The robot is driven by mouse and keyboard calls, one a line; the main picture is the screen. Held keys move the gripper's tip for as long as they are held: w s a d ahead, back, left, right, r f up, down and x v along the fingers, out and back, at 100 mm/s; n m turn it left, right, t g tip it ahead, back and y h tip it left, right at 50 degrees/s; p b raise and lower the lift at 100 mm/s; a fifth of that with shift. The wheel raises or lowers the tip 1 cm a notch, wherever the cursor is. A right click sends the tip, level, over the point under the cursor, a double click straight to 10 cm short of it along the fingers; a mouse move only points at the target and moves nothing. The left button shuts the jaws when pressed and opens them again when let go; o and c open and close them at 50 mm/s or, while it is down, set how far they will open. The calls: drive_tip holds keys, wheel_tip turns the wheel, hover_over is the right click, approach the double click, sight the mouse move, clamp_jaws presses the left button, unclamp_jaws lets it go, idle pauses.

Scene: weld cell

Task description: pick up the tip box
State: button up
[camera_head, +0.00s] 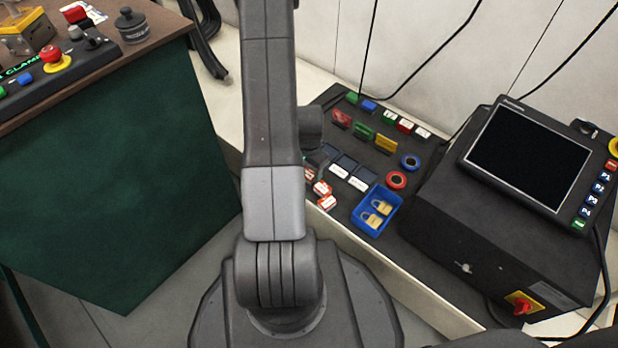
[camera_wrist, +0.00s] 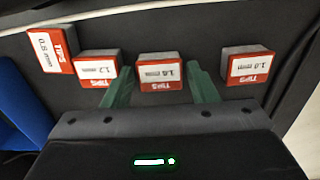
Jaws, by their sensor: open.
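Several small red-and-white tip boxes lie in an uneven row on a dark surface in the wrist view. The middle box (camera_wrist: 160,82) is between the green fingers of my gripper (camera_wrist: 159,70), which is open, with a gap on both sides. Its label seems to end in "mm"; the number is hard to read. One box (camera_wrist: 247,70) is to the right, outside the fingers. A box marked 1.2 (camera_wrist: 96,70) is left of the left finger, and one marked 0.8 (camera_wrist: 52,50) is farther left. In the head view red-and-white boxes (camera_head: 327,202) show beside my arm, which hides my gripper.
A blue tray with padlocks (camera_head: 360,222) stands right of the boxes in the head view. Coloured tags and tape rolls (camera_head: 396,180) lie on the same dark bench. A black screen unit (camera_head: 530,155) is farther right. A green-sided table (camera_head: 110,190) stands left.

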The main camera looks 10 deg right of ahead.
drive_tip(key=shift+r, duration=0.1)
drive_tip(key=c, duration=0.8)
